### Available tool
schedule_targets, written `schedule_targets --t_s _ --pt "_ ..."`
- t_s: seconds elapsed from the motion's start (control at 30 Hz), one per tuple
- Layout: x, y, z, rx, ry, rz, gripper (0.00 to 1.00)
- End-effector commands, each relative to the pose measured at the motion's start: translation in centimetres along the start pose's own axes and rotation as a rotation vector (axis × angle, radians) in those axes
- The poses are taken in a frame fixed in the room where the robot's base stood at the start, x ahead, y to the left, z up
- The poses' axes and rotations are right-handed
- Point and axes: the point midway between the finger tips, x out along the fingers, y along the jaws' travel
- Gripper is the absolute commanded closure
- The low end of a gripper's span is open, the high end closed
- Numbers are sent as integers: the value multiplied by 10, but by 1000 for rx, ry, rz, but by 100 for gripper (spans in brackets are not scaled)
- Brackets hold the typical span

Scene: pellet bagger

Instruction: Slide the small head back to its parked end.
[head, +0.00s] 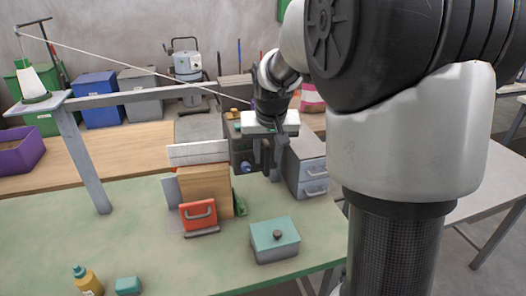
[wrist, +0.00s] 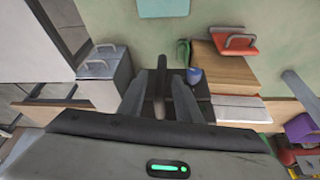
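The small head (head: 241,146) appears to be the dark grey body behind my gripper, at the right end of a long grey rail (head: 140,95). It carries a blue knob (wrist: 194,75), which shows just right of my fingers in the wrist view. My gripper (head: 266,158) points down in front of the head and hides part of it. In the wrist view its two fingers (wrist: 161,95) stand on either side of a narrow upright bar, probably the head's handle. Whether they touch or grip it cannot be made out.
A wooden block (head: 206,187) with a red handled piece (head: 199,215) stands left of my gripper. A teal-lidded box (head: 274,240) sits in front and a grey drawer unit (head: 305,168) to the right. A thread runs from a white cone (head: 31,82) to behind my gripper.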

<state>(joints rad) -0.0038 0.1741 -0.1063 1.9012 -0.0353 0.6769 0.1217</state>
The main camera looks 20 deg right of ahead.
Motion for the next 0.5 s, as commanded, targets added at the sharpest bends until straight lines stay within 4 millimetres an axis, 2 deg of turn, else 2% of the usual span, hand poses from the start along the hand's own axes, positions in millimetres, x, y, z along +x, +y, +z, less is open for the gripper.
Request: schedule_targets --t_s 0.17,0.33,0.5 --pt "0 0 0 0 0 0 71" --pt "0 0 0 0 0 0 99" --pt "0 0 0 0 0 0 100"
